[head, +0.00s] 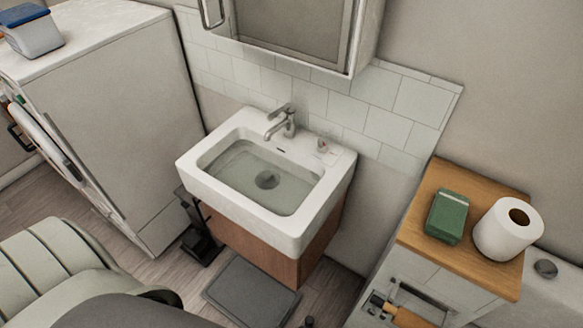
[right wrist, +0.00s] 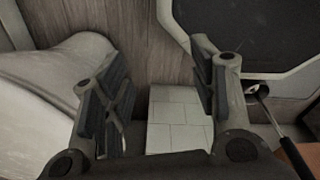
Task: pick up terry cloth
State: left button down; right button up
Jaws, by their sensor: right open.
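I cannot make out a terry cloth for certain in either view. A green block-shaped item (head: 447,217), which may be a folded cloth or a box, lies on the wooden top at the right of the head view. My right gripper (right wrist: 160,78) is open in the right wrist view, with nothing between its fingers. It does not show clearly in the head view, so its distance from the green item cannot be told. My left gripper is not in view.
A white paper roll (head: 507,231) stands right beside the green item on the wooden top (head: 450,178). The white sink (head: 297,226) with a tap (head: 281,122) is in the middle. A white cabinet (head: 130,110) with a blue-lidded container (head: 30,32) stands at left.

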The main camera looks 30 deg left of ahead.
aim_at(446, 221)
jog(key=z, duration=0.4)
jog(key=k+j+z, duration=0.15)
jog(key=z, duration=0.3)
jog(key=k+j+z, duration=0.25)
jog(key=z, duration=0.25)
jog(key=k+j+z, duration=0.1)
jog(key=z, duration=0.35)
jog(key=k+l, duration=0.05)
jog(key=k, duration=0.05)
